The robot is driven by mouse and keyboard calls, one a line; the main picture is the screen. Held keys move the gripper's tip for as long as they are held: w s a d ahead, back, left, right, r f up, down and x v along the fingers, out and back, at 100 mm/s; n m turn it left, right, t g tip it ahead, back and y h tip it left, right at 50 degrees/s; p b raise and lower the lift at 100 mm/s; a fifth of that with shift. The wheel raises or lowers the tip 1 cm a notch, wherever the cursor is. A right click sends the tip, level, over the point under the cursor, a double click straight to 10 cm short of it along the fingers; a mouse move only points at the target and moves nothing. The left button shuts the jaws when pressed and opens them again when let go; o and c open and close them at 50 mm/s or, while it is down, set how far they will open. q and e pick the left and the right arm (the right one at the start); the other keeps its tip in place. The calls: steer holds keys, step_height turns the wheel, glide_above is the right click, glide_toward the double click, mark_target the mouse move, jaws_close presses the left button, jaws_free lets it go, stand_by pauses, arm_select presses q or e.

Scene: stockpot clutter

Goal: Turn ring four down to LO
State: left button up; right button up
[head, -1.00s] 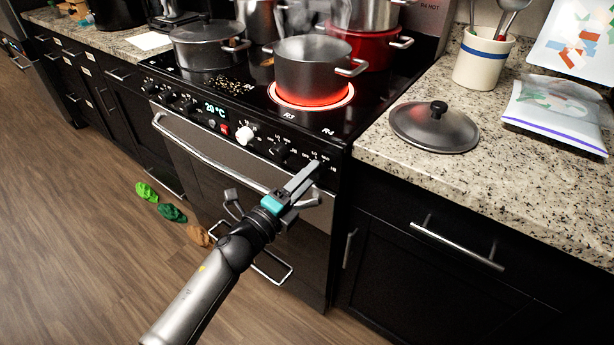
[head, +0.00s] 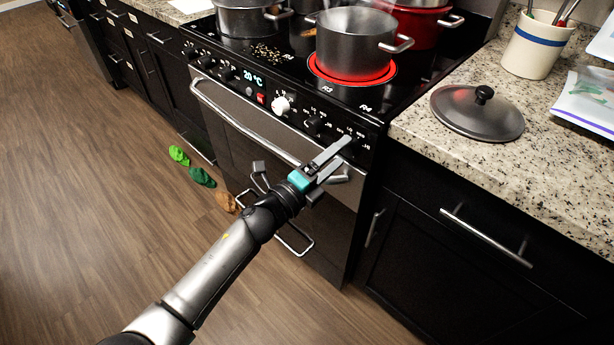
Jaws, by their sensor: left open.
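The stove's control panel (head: 236,82) carries several knobs. One white knob (head: 281,106) stands right of the display, with a black knob (head: 313,124) to its right. Dial markings also show near the panel's right end; I cannot make out a knob there, partly behind my gripper. The cooktop is printed R3 and R4 at the front right. A ring (head: 322,75) glows red under a steel pot (head: 354,45). My left gripper (head: 342,158) is open in front of the panel's right end; I cannot tell whether it touches anything. My right gripper is out of view.
The oven handle (head: 240,124) runs below the panel. A lid (head: 477,112) lies on the right counter (head: 424,134), near a utensil crock (head: 539,45). A red pot (head: 428,30) and a dark pot (head: 247,20) stand farther back. Green and brown items lie on the floor.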

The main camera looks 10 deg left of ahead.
arm_select(q)
steer(key=r+p+v, duration=0.1)
steer(key=v, duration=1.3)
steer(key=shift+f, duration=0.5)
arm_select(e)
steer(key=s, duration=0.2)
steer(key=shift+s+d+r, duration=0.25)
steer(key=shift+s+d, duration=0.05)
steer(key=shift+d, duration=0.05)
arm_select(q)
steer(key=s+a+f+n+g+y, duration=0.25)
steer(key=a+f+n, duration=0.2)
steer(key=f, duration=0.45)
steer(key=s+a+f+n+g+y, duration=0.1)
steer(key=s+a+f+n+y, duration=0.2)
steer(key=f+n, duration=0.5)
steer(key=s+a+f+n+g+y, duration=0.1)
steer(key=s+a+f+n+y, duration=0.2)
steer(key=f, duration=0.8)
steer(key=s+a+f+n+g+y, duration=0.1)
steer(key=s+f+n+g, duration=0.3)
steer(key=s+f, duration=0.3)
steer(key=s+a+f+n+g+y, duration=0.2)
steer(key=s+f+n+g, duration=0.2)
steer(key=s, duration=1.1)
step_height(320, 180, down, 3)
steer(key=shift+s+a+f+n, duration=0.2)
steer(key=shift+n, duration=0.65)
